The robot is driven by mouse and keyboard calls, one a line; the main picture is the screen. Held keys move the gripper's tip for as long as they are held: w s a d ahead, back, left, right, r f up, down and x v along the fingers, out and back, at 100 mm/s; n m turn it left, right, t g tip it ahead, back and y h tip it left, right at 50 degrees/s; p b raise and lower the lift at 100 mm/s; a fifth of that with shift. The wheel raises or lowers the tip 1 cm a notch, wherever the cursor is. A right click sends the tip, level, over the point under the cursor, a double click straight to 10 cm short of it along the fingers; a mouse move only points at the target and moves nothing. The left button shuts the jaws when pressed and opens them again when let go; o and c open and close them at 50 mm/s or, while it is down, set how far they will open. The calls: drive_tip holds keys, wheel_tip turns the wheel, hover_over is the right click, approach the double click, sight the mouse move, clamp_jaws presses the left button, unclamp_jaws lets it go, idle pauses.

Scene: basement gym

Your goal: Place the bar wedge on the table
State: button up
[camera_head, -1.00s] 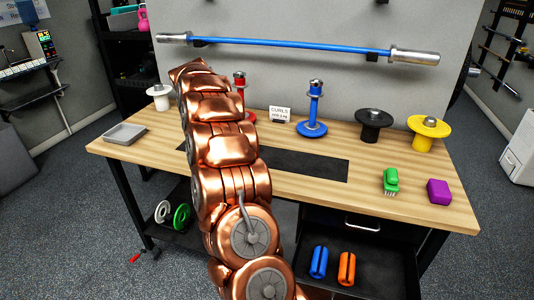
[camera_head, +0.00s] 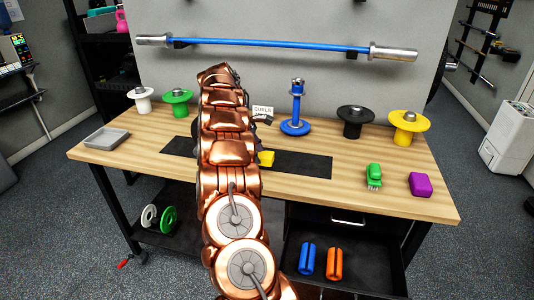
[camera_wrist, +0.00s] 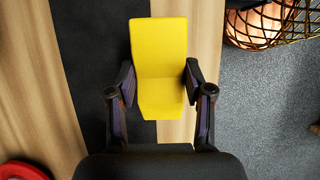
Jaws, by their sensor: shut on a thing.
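The bar wedge is a yellow block (camera_head: 266,159), showing just right of my arm over the front part of the table (camera_head: 330,190). In the wrist view the yellow wedge (camera_wrist: 158,45) sits between both fingers of my gripper (camera_wrist: 160,82), which are shut on its sides. Wood and a black strip lie beneath it. I cannot tell whether the wedge touches the table. My arm hides most of the gripper in the head view.
The black mat (camera_head: 305,165) lies mid-table. White (camera_head: 142,100), green (camera_head: 177,102), blue (camera_head: 296,115), black (camera_head: 354,121) and yellow (camera_head: 407,126) weight stands line the back. A grey tray (camera_head: 107,137) is left; a green brush (camera_head: 374,177) and purple block (camera_head: 420,185) are right.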

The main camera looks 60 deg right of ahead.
drive_tip(key=shift+s+d+f+p, duration=0.15)
drive_tip(key=shift+d+p, duration=0.25)
drive_tip(key=shift+d, duration=0.95)
drive_tip(key=shift+s+d+f+p, duration=0.15)
drive_tip(key=shift+d+p, duration=0.25)
drive_tip(key=shift+d, duration=0.9)
drive_tip(key=shift+w+d, duration=0.1)
drive_tip(key=shift+d, duration=0.1)
drive_tip(key=shift+f+p, duration=0.7)
drive_tip(key=shift+f, duration=1.05)
drive_tip(key=shift+f, duration=0.1)
drive_tip(key=o, duration=1.2)
drive_tip(key=shift+o, duration=0.2)
